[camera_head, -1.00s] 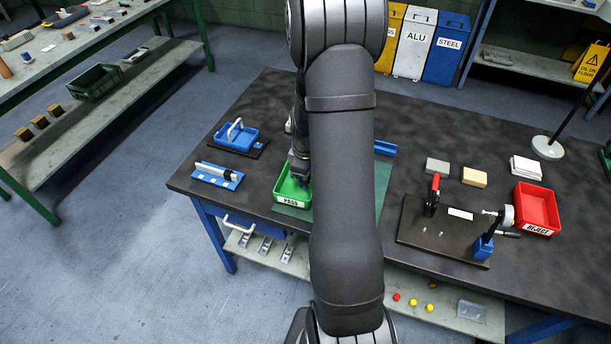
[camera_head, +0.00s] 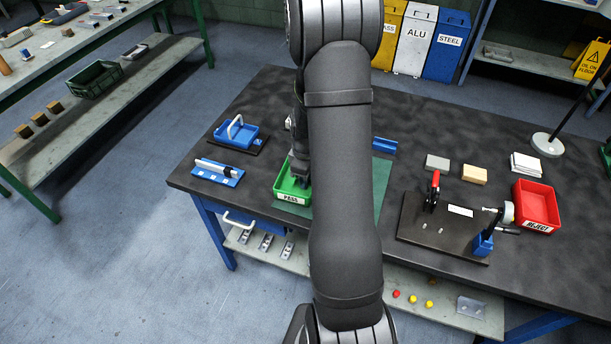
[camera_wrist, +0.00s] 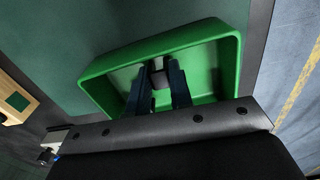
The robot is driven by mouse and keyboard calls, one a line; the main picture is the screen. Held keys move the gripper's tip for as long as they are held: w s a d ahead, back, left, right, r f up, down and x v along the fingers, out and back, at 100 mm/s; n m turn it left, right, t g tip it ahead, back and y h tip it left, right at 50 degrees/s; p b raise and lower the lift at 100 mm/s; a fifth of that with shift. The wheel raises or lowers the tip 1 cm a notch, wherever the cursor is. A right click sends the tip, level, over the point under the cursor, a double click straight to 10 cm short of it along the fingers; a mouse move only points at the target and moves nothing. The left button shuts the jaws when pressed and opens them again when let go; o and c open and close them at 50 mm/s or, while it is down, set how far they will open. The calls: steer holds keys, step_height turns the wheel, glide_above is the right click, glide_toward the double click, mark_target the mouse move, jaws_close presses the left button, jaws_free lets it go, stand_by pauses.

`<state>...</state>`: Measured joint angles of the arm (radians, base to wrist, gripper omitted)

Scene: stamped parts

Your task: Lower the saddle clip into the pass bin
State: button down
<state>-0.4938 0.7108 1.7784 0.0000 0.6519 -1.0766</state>
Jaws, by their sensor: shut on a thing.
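The green pass bin (camera_head: 280,187) stands on a green mat on the dark bench, its PASS label facing the front. My gripper (camera_head: 301,178) points down into the bin in the head view. In the wrist view, my gripper's fingers (camera_wrist: 159,84) are within the outline of the bin (camera_wrist: 238,62). They are shut on a small grey piece, the saddle clip (camera_wrist: 158,64), of which only part shows between the fingertips. The clip is hidden in the head view. I cannot tell whether it touches the bin floor.
A blue tray with a handle (camera_head: 240,133) and a blue rack (camera_head: 218,172) lie left of the bin. Right of my arm are a black fixture with a red-handled clamp (camera_head: 434,190) and the red reject bin (camera_head: 537,205). A wooden block (camera_wrist: 14,100) shows in the wrist view.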

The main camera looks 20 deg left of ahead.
steer(key=shift+f, duration=0.25)
steer(key=c, duration=1.2)
jaws_free()
steer(key=shift+r, duration=0.15)
step_height(320, 180, up, 17)
